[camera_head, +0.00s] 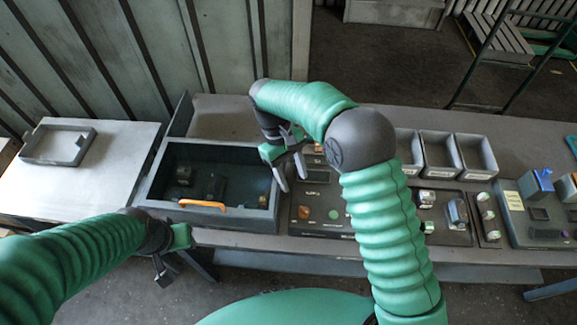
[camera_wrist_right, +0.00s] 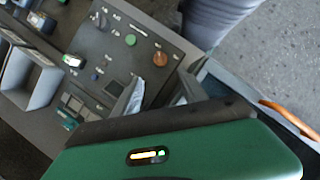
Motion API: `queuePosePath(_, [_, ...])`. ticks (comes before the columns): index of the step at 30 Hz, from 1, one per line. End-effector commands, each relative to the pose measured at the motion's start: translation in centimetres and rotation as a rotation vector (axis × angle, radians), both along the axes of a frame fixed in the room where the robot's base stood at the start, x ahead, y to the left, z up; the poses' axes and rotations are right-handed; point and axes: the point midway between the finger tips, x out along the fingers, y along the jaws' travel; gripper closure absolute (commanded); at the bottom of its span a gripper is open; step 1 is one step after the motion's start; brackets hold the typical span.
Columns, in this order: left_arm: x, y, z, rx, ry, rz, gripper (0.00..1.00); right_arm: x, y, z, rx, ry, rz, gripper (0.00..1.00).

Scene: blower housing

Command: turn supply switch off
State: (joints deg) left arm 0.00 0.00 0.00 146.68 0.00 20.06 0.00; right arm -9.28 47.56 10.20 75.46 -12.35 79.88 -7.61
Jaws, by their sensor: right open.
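The control panel (camera_head: 345,222) is a dark plate on the bench, just right of the blue-grey bin. In the right wrist view the panel (camera_wrist_right: 150,22) carries an orange-brown knob (camera_wrist_right: 160,59), a green round button (camera_wrist_right: 130,40), a small light-coloured control (camera_wrist_right: 102,20) and a dark display. Labels are too small to read, so I cannot tell which control is the supply switch. My right gripper (camera_head: 291,170) is open and empty, over the bin and panel border; its fingers show in the right wrist view (camera_wrist_right: 158,96).
The open bin (camera_head: 160,185) has an orange handle (camera_head: 202,204) and dark parts inside. Grey trays (camera_head: 475,155) stand at the back right, with small parts and a fixture (camera_head: 540,205) in front. A white side table (camera_head: 95,180) holds a grey frame (camera_head: 57,145).

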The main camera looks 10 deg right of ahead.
Motion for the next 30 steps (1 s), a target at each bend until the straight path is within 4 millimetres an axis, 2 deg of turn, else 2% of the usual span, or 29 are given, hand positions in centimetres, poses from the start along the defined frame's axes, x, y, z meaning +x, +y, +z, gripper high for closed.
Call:
queuePosePath(3, [0.0,0.0,-0.7,0.0,0.0,0.0,0.64,1.1,0.6,2.3,0.002,-0.003,0.0,0.5])
queuePosePath(6, [0.0,0.0,-0.8,0.0,0.0,0.0,0.64,1.6,0.9,3.8,0.001,-0.002,-0.001,0.5])
queuePosePath(11, [0.0,0.0,-0.8,0.0,0.0,0.0,0.64,1.8,1.0,4.7,-0.001,0.001,-0.001,0.5])
queuePosePath(24, [0.0,0.0,-0.9,0.0,0.0,0.0,0.64,1.7,0.8,4.4,0.002,-0.008,-0.005,0.5])
queuePosePath(28, [0.0,0.0,-2.1,0.0,0.0,0.0,0.64,0.6,-0.5,3.1,0.023,-0.082,-0.045,0.5])
queuePosePath(30, [0.0,0.0,-3.0,0.0,0.0,0.0,0.64,-0.7,-1.9,1.8,0.045,-0.157,-0.094,0.5])
